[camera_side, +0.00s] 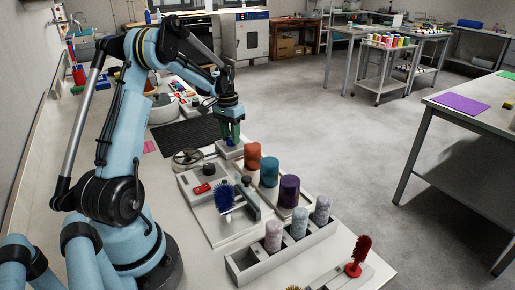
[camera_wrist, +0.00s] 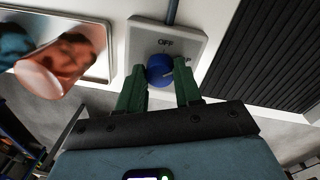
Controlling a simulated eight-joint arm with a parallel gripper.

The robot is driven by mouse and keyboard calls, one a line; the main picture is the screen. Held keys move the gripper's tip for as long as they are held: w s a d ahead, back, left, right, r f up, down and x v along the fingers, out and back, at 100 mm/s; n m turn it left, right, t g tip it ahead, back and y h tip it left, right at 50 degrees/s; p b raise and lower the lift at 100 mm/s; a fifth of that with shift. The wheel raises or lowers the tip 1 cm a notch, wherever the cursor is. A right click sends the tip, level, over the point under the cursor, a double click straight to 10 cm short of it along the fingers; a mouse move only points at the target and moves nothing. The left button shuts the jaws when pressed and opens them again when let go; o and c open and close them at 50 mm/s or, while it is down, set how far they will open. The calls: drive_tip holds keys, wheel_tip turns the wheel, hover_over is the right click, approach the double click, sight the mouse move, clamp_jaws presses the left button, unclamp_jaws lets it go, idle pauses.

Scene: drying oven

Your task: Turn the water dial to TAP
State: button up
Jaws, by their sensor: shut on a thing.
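The water dial is a round blue knob (camera_wrist: 160,72) on a pale grey plate (camera_wrist: 145,42), seen in the wrist view. The plate carries the label OFF above the knob. No TAP label is readable. A thin light mark shows at the knob's right side. My gripper (camera_wrist: 160,80) has green fingers, one on each side of the knob, shut on it. In the side view my gripper (camera_side: 229,132) points down at the pale dial plate (camera_side: 229,151) on the bench; the knob is hidden there by the fingers.
A black ribbed mat (camera_side: 186,134) lies behind the dial, left of it. Orange (camera_side: 253,156), teal (camera_side: 269,172) and purple (camera_side: 289,190) cylinders stand on a tray in front of it. A blue brush (camera_side: 224,197) and a grey rack (camera_side: 245,265) are nearer.

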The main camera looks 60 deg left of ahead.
sight(230, 137)
drive_tip(key=shift+w+m, duration=0.1)
drive_tip(key=shift+m, duration=0.6)
drive_tip(key=o, duration=1)
drive_tip(key=shift+o, duration=0.2)
wheel_tip(230, 137, up, 12)
drive_tip(key=shift+a, duration=0.3)
drive_tip(key=d+r+m+t+y, duration=0.1)
drive_tip(key=d+r+t+y, duration=0.2)
drive_tip(key=d, duration=1.5)
drive_tip(key=s+d+f+m+t+h, duration=0.1)
drive_tip(key=s+d+f+t, duration=0.1)
drive_tip(key=d, duration=0.5)
drive_tip(key=s+d+f+m+t+h, duration=0.1)
drive_tip(key=s+d+f+t, duration=0.1)
drive_tip(key=s+d, duration=0.2)
drive_tip(key=d, duration=0.2)
drive_tip(key=shift+s+d, duration=0.35)
drive_tip(key=shift+s, duration=0.05)
